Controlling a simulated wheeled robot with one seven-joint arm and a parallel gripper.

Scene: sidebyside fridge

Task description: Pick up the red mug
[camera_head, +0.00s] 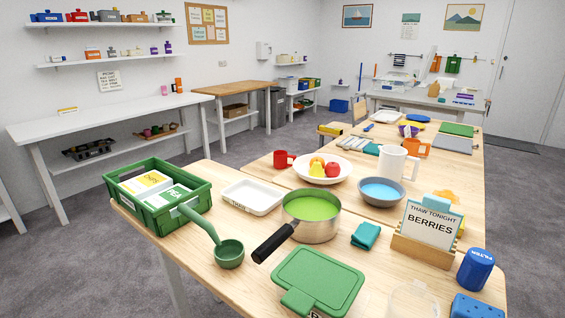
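The red mug (281,159) stands upright on the wooden table, on its left side toward the far half. Its handle points right, toward the white plate (341,169) of fruit beside it. The mug looks small and its inside cannot be made out. My gripper is not in view.
Nearer on the table are a green crate (192,209), a white tray (252,211), a pot (322,228) with green contents and a dark handle, and a green ladle (229,254). A blue bowl (381,202) and white pitcher (392,163) stand right of the plate. Open floor lies left.

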